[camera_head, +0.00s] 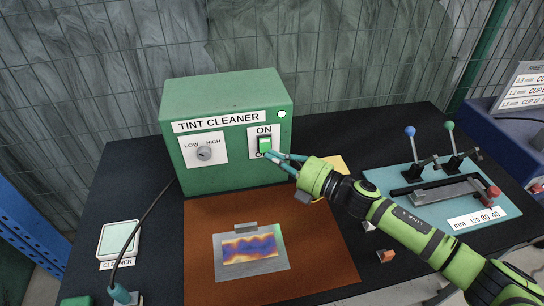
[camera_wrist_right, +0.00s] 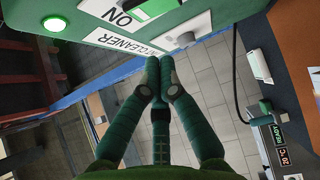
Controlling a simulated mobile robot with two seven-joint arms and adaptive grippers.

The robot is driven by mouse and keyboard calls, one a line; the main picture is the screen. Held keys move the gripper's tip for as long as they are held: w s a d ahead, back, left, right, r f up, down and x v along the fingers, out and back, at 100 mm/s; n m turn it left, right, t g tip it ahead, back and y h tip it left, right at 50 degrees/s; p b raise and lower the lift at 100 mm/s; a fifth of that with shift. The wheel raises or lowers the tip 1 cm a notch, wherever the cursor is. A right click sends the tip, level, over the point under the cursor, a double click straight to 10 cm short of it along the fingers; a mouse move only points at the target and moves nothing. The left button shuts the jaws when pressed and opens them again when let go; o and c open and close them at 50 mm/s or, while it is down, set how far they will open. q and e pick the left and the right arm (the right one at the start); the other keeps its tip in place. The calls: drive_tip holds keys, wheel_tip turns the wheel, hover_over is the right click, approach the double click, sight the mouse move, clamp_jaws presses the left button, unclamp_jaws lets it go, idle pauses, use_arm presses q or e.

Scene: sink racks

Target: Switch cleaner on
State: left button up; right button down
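The green tint cleaner box (camera_head: 225,95) stands at the back of the black table. Its front has a green rocker switch (camera_head: 265,145) between the ON label and a partly hidden lower label. A round lamp (camera_head: 282,114) at its upper right glows pale green; the lamp also shows in the right wrist view (camera_wrist_right: 55,23). My right gripper (camera_head: 282,158) is at the switch's lower edge, fingers pointing at the panel; I cannot tell whether they touch. In the right wrist view its fingertips (camera_wrist_right: 162,80) are together with nothing between them. My left gripper is not in view.
A LOW–HIGH knob (camera_head: 205,153) is left of the switch. A brown mat (camera_head: 200,275) bears a tinted metal plate (camera_head: 252,250). A cable runs to a teal-handled tool (camera_head: 121,293). A bending fixture (camera_head: 440,190) stands right. A READY display (camera_wrist_right: 279,145) shows in the wrist view.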

use_arm(q)
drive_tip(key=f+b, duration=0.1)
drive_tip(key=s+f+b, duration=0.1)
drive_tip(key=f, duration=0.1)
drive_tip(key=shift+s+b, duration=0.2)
drive_tip(key=shift+b, duration=0.1)
use_arm(e)
drive_tip(key=r+v, duration=0.1)
drive_tip(key=v, duration=0.8)
drive_tip(key=shift+s+d+r, duration=0.25)
drive_tip(key=shift+d, duration=0.05)
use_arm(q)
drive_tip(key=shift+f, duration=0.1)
use_arm(e)
drive_tip(key=shift+d, duration=0.1)
